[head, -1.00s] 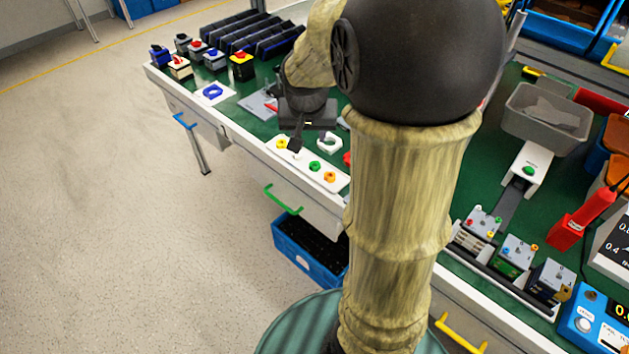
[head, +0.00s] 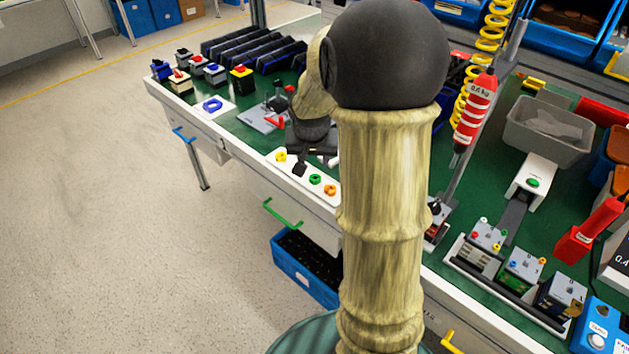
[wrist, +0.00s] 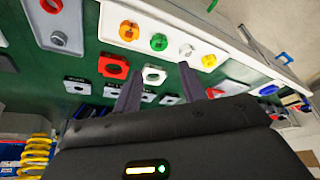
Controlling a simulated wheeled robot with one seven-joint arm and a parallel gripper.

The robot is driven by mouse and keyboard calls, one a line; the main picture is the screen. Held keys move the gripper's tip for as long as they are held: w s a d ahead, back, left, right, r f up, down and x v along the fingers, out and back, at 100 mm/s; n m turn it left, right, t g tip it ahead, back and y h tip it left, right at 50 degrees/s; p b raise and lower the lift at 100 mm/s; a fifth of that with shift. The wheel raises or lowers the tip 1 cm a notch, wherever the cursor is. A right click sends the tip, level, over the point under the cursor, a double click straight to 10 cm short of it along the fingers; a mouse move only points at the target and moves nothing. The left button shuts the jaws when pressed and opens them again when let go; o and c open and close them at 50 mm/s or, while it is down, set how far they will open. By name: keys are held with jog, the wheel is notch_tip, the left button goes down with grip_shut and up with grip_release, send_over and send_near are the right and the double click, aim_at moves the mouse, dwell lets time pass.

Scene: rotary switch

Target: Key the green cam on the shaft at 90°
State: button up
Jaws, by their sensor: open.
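The green cam (head: 315,179) sits on a white tray (head: 300,186) between the yellow cam (head: 281,156) and the orange cam (head: 330,189). The wrist view also shows the green cam (wrist: 159,42), with a pale post (wrist: 187,51) beside it. My gripper (wrist: 160,88) is open and empty. Its dark fingers point towards the tray, either side of a white ring (wrist: 153,75), apart from the green cam. In the head view my gripper (head: 308,163) is over the tray's back edge. A grey block (wrist: 58,38) bears a round stub; I cannot tell whether this is the shaft.
A red ring holder (wrist: 114,67) stands near the white ring. Small switch boxes (head: 180,80) stand at the far left. The floor left of the bench is clear.

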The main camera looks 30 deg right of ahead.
send_over(315, 183)
jog(key=f, duration=0.4)
jog(key=shift+s+a+f+b, duration=0.15)
jog(key=shift+s+a+b, duration=0.15)
jog(key=shift+s+a, duration=0.05)
jog(key=shift+f, duration=0.1)
jog(key=shift+f, duration=0.35)
jog(key=b+x, duration=0.1)
jog(key=x, duration=0.3)
jog(key=shift+f, duration=0.2)
jog(key=shift+s, duration=0.1)
jog(key=shift+c, duration=0.4)
jog(key=c, duration=0.6)
